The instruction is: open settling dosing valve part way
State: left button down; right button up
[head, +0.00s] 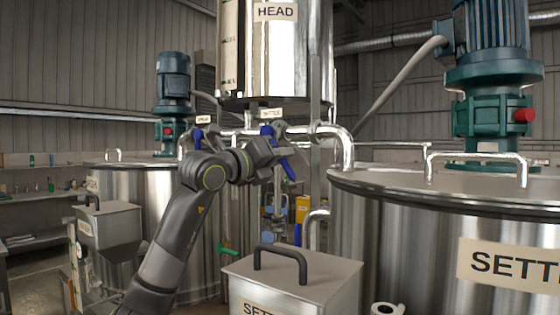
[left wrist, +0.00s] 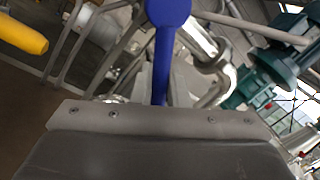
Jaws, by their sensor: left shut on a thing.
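The settling dosing valve sits on the pipe under the head tank, below a small label (head: 271,113) that seems to read "SETTLE". Its blue lever (head: 288,169) slants down to the right past my gripper; the blue lever also shows upright in the left wrist view (left wrist: 168,50). My left gripper (head: 275,156) is at this lever and shut on it. The jaws hide part of the lever and the valve body. In the left wrist view the lever runs down behind the grey gripper edge. My right gripper is in neither view.
A second blue lever (head: 197,139) hangs on the left branch. The steel head tank (head: 290,50) is above. A large settling tank (head: 400,235) stands right, a smaller tank (head: 150,195) left. A lidded steel box (head: 325,275) stands in front.

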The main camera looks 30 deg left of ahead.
pick_arm(q)
jog(key=shift+r, duration=0.1)
pick_arm(e)
jog(key=shift+a, duration=0.1)
pick_arm(q)
jog(key=c, duration=1.5)
grip_release()
pick_arm(e)
jog(key=shift+a, duration=0.2)
